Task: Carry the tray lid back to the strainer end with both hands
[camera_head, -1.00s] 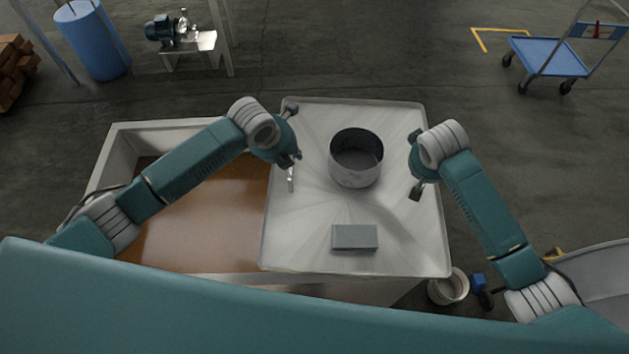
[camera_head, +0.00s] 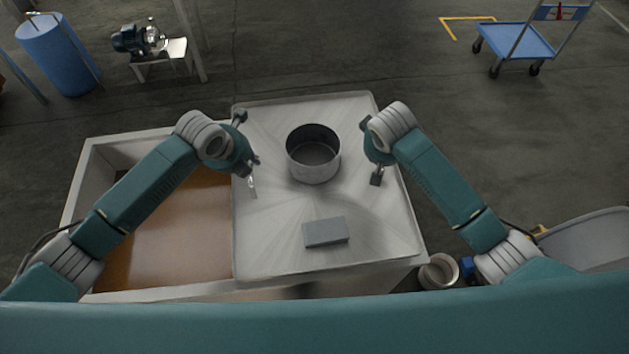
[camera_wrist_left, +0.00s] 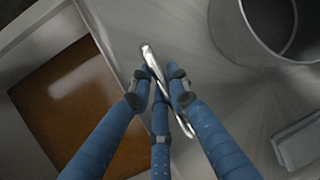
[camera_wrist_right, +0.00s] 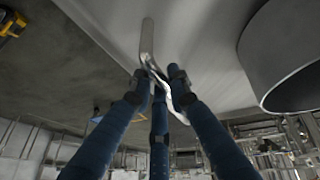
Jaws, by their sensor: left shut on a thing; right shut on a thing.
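The tray lid (camera_head: 275,235) is a broad pale metal sheet over the right part of a tank. My left gripper (camera_wrist_left: 158,88) is shut on a thin metal handle (camera_wrist_left: 152,62) at the lid's left side; this handle also shows in the head view (camera_head: 253,188). My right gripper (camera_wrist_right: 160,86) is shut on a similar handle (camera_wrist_right: 147,38) at the right side. The right handle is hidden in the head view. An open round dark metal vessel (camera_head: 314,170) and a grey block (camera_head: 326,232) rest on the lid. I cannot tell which end is the strainer end.
The tank (camera_head: 88,180) is uncovered at left, with brown liquid (camera_head: 165,240) inside. A white bucket (camera_head: 438,272) stands near its right front corner. A blue trolley (camera_head: 515,40), blue drum (camera_head: 58,55) and pump (camera_head: 130,40) stand behind.

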